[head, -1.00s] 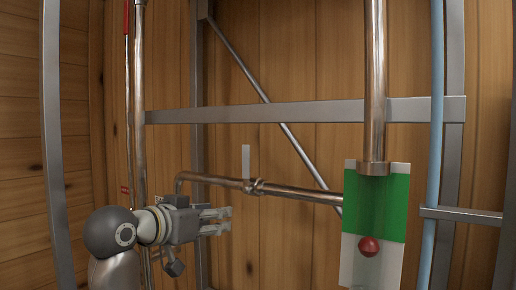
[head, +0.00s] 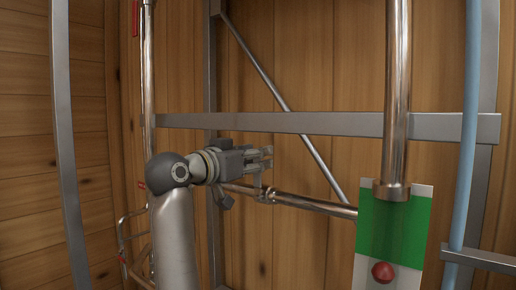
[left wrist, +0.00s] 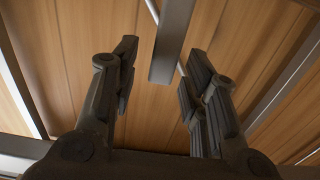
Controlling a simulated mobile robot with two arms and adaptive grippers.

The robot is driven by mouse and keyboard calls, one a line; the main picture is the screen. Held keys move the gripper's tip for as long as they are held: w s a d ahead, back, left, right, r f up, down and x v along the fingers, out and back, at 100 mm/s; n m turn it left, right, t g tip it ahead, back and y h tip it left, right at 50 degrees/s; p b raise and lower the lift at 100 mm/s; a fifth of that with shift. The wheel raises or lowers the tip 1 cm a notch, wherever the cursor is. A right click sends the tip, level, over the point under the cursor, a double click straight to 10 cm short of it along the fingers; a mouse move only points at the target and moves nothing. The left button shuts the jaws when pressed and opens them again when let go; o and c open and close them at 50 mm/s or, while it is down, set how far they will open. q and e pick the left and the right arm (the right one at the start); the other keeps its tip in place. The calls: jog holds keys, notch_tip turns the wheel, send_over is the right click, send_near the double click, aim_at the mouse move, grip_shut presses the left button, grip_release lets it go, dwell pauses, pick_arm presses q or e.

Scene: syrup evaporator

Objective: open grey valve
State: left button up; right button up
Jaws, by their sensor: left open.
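The grey valve's flat handle (head: 257,180) stands upright from the valve body (head: 266,195) on a metal pipe. In the head view its upper part is hidden by my left gripper (head: 266,158). The left gripper is open, its fingers pointing right at the handle's upper end. In the left wrist view, a flat grey bar that looks like the handle (left wrist: 173,45) comes down from the top edge, its free end between the open fingers (left wrist: 158,75). I see no grip on it and cannot tell contact. My right gripper is not in view.
A grey crossbar (head: 320,123) runs just above the left gripper, with a diagonal brace (head: 270,80) behind. A thick vertical pipe (head: 397,90), a green-and-white panel with a red knob (head: 383,272) and a blue pipe (head: 466,140) stand to the right.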

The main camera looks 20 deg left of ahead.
pick_arm(q)
jog(key=shift+w+d, duration=0.2)
jog(key=shift+w, duration=0.5)
grip_shut()
